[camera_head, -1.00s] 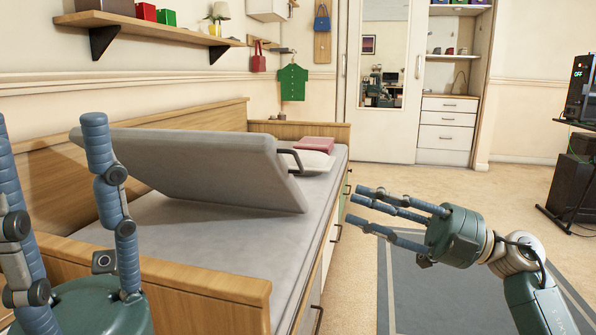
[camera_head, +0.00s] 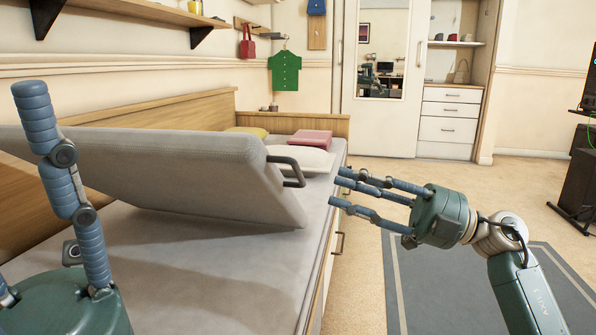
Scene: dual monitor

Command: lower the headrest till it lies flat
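The headrest (camera_head: 185,165) is a thick grey padded panel on the bed, tilted up and resting with its lower edge on the grey mattress (camera_head: 190,262). A dark handle (camera_head: 290,170) sticks out from its right side. My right gripper (camera_head: 342,188) is at the bed's right edge, a little right of the handle and apart from it in the picture. Its blue fingers are spread and hold nothing. My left gripper (camera_head: 45,190) is at the lower left, in front of the headrest. One finger points up; its other fingers are largely out of view.
A white pillow (camera_head: 308,158), a red folded item (camera_head: 310,139) and a yellow cushion (camera_head: 247,131) lie behind the headrest. The wooden bed frame (camera_head: 200,108) runs along the wall. A rug (camera_head: 480,285) and open floor lie to the right.

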